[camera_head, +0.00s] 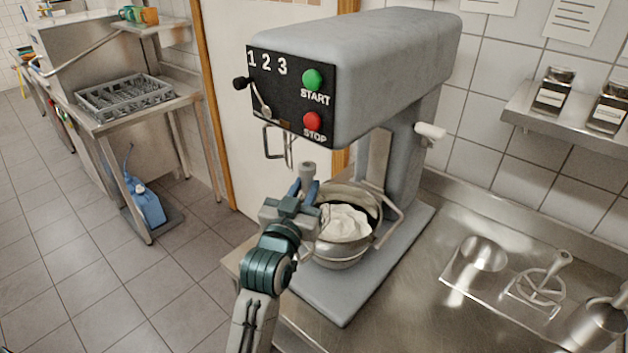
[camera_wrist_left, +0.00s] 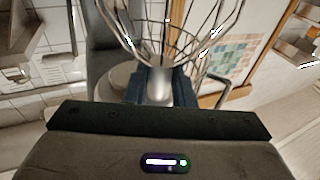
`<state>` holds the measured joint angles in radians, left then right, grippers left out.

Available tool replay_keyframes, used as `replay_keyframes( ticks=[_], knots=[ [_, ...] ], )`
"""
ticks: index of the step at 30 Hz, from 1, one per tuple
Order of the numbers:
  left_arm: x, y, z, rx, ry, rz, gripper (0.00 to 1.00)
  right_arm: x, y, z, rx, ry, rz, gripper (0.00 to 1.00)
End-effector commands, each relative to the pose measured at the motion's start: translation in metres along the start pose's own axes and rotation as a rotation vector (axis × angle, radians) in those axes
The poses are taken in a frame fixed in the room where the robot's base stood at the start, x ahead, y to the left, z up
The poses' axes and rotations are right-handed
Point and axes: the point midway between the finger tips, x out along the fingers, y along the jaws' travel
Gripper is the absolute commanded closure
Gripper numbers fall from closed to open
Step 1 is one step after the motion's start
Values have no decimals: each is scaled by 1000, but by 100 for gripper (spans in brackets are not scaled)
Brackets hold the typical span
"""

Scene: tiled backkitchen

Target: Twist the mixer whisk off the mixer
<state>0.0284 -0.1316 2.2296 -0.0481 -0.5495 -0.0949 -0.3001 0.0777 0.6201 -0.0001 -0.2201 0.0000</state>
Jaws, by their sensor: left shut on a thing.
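The grey stand mixer (camera_head: 385,55) stands on the steel counter, with a black panel marked 1 2 3, START and STOP. My left gripper (camera_head: 306,188) is below the mixer head, beside the bowl's left rim, and shut on the mixer whisk. The whisk's grey shank end (camera_head: 308,170) sticks up above the fingers, with a gap between it and the head. In the left wrist view the whisk's shank (camera_wrist_left: 159,87) is between the fingers (camera_wrist_left: 160,88) and its wires spread toward the top. In the head view the wires are hidden. My right gripper is out of view.
The steel bowl (camera_head: 340,258) on the mixer holds white cream (camera_head: 345,223). To the right, a tray (camera_head: 470,285) bears a steel cup and a flat beater (camera_head: 540,287). A shelf (camera_head: 560,128) holds jars. Floor is open at the left.

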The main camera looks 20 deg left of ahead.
Motion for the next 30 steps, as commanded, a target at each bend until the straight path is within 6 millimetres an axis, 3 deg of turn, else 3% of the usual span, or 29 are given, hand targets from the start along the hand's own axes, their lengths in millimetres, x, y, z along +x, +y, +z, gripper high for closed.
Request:
replay_keyframes(
  ticks=[30],
  knots=[
    [-90, -37, -12, 2, 0, 1, 100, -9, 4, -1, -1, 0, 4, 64]
  ],
)
